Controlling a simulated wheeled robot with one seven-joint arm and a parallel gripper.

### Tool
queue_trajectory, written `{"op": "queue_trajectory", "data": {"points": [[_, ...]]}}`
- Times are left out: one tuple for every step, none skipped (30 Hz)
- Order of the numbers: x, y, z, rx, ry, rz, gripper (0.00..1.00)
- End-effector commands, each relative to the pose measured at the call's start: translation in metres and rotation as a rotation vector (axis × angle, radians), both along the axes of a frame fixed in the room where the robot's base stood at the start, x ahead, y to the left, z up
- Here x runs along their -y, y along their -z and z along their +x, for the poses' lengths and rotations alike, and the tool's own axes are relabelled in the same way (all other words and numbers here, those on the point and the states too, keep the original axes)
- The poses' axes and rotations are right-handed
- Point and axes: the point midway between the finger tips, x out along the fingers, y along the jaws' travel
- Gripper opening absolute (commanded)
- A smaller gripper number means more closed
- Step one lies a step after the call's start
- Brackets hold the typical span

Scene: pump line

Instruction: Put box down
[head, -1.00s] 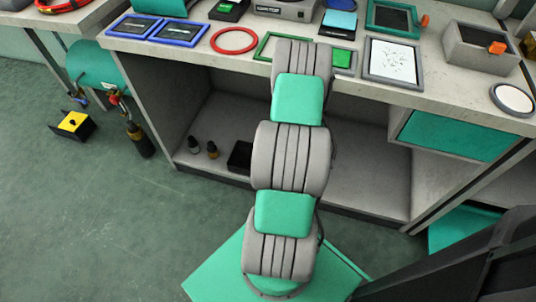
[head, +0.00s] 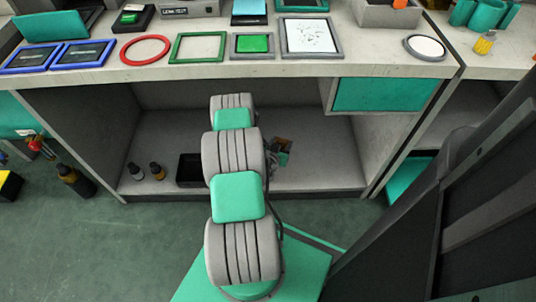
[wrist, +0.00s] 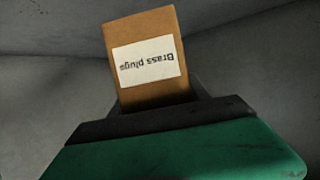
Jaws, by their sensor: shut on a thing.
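The box is brown cardboard with a white label reading "Brass plugs", upside down in the wrist view (wrist: 150,85). My gripper (wrist: 155,108) is shut on the box, which sticks out beyond the dark jaws. In the head view the box (head: 285,144) is a small brown patch inside the open lower bay under the counter, right of my arm. My gripper is partly hidden there by my arm. I cannot tell whether the box touches the shelf floor (head: 320,178).
In the lower bay, a black tray (head: 190,170) and two small bottles (head: 146,171) stand left of my arm. A teal drawer (head: 385,94) hangs at the upper right. The counter (head: 330,67) above holds frames and equipment. The bay floor right of my arm looks clear.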

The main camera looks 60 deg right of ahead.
Motion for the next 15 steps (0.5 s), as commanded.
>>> {"op": "queue_trajectory", "data": {"points": [[0.0,0.02,0.011,-0.002,-0.005,0.0,0.03],[0.001,0.028,0.017,-0.003,-0.004,0.001,0.03],[0.002,0.035,0.023,-0.001,-0.004,-0.001,0.03],[0.003,0.04,0.028,-0.001,-0.003,0.0,0.03],[0.003,0.044,0.032,0.0,-0.002,0.0,0.03],[0.004,0.047,0.036,0.0,-0.002,-0.001,0.03],[0.004,0.049,0.038,0.0,0.0,-0.001,0.03],[0.004,0.051,0.039,-0.001,0.0,0.0,0.03],[0.004,0.054,0.042,-0.001,-0.001,0.0,0.03],[0.005,0.056,0.044,-0.001,-0.001,0.0,0.03],[0.005,0.06,0.047,0.0,-0.002,0.0,0.03],[0.005,0.067,0.05,-0.001,-0.001,0.001,0.03],[0.005,0.076,0.048,-0.002,0.0,0.003,0.03],[0.005,0.082,0.048,-0.001,0.001,0.002,0.03],[0.005,0.089,0.048,-0.002,0.0,0.003,0.03]]}}
